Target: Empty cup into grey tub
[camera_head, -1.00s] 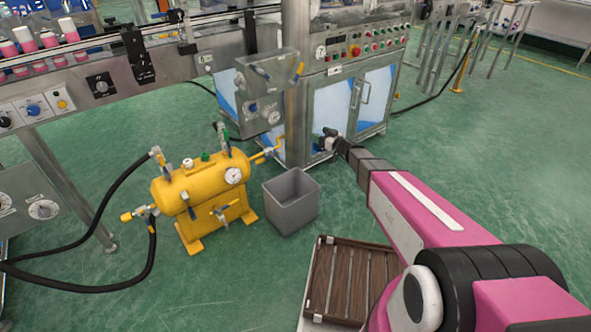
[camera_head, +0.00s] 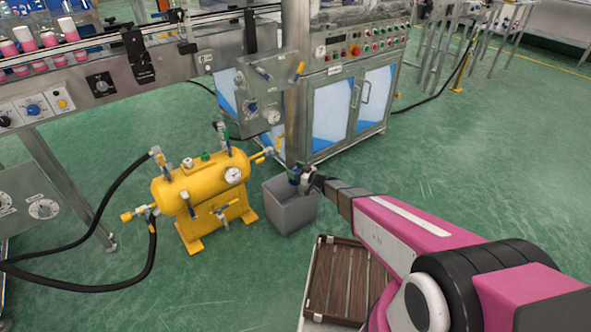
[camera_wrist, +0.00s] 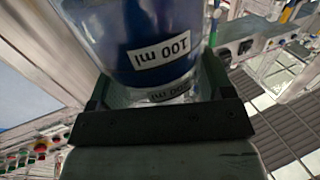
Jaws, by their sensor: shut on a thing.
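My gripper (camera_head: 300,177) is shut on a cup (camera_wrist: 165,40), a clear vessel with dark blue contents and white "100 ml" labels, which fills the upper middle of the wrist view. The grey tub (camera_head: 290,213) stands open on the green floor. My gripper and the cup appear over the tub's rear right rim in the picture; their exact height above it I cannot tell. The tub's inside is partly hidden.
A yellow tank (camera_head: 205,190) with gauge and valves stands left of the tub, with black hoses (camera_head: 100,225) on the floor. A steel cabinet (camera_head: 345,110) stands behind. A brown slatted pallet (camera_head: 345,280) lies in front. Open floor (camera_head: 480,170) is at the right.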

